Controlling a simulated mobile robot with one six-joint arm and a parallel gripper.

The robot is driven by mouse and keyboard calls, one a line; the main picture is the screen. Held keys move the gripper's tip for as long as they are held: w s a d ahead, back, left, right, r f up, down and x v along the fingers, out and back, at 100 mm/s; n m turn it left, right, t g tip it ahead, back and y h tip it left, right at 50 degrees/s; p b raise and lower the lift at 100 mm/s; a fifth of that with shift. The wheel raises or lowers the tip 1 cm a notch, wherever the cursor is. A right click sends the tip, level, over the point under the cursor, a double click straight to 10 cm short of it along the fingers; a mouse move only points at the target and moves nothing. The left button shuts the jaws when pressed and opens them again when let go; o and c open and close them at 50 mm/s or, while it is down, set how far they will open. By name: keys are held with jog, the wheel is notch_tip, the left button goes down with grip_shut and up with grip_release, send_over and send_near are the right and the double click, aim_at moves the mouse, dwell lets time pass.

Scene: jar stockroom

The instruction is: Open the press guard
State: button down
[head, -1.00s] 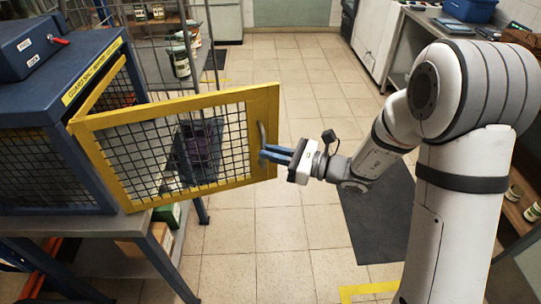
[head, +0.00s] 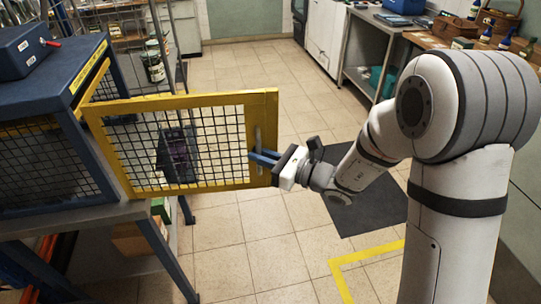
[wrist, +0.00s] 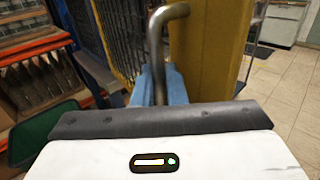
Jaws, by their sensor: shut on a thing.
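The press guard (head: 188,190) is a yellow frame with dark wire mesh, hinged at the blue press cabinet (head: 45,100) on the left. It stands swung out from the cabinet, over the floor. My gripper (head: 262,158) is at the guard's free right edge, its blue fingers shut on the metal handle (head: 258,138). In the wrist view the bent grey handle (wrist: 157,40) rises between the blue fingers (wrist: 160,86), beside the yellow frame (wrist: 205,50). The lower part of the handle is hidden by the gripper.
A blue box with a red lever (head: 28,50) sits on the cabinet. The cabinet rests on a grey table (head: 60,222). A wire rack with jars (head: 153,62) stands behind the guard. Tiled floor (head: 235,65) is open beyond, with a dark mat (head: 350,205) near my arm.

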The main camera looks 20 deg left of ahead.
jog(key=shift+s+a, duration=0.15)
jog(key=shift+s, duration=0.1)
jog(key=c, duration=1.8)
grip_release()
jog(key=shift+f, duration=0.1)
jog(key=shift+c, duration=0.2)
jog(key=shift+o, duration=0.7)
jog(key=shift+s+a, duration=0.1)
jog(key=shift+a, duration=0.15)
jog(key=shift+o, duration=0.6)
jog(key=shift+d, duration=0.2)
jog(key=d, duration=0.7)
jog(key=shift+s+d+b, duration=0.3)
jog(key=shift+s+d, duration=0.05)
jog(key=shift+s, duration=0.1)
